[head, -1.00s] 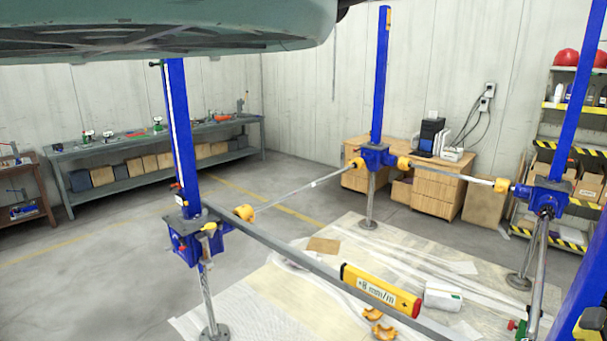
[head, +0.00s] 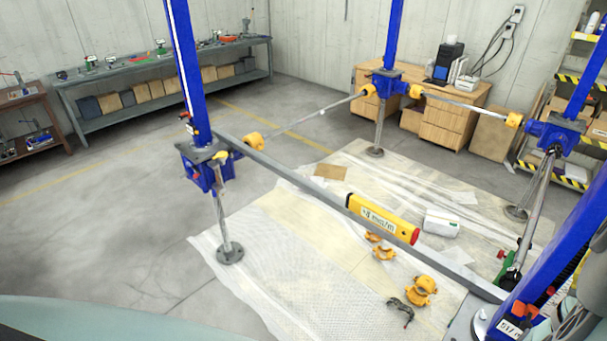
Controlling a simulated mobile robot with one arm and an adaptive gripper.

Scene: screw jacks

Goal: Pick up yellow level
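The yellow level (head: 381,218) lies on top of the long grey beam (head: 303,190), right of the middle in the head view. It has a white label with dark print and a red end cap on its right. The beam slopes down to the right between two blue screw jack posts. My gripper is not in view, so its state and distance from the level are hidden.
Blue posts (head: 184,70) stand at the frame's corners, joined by thin rods. A workbench (head: 170,82) stands at the back left. Grey floor at left is clear.

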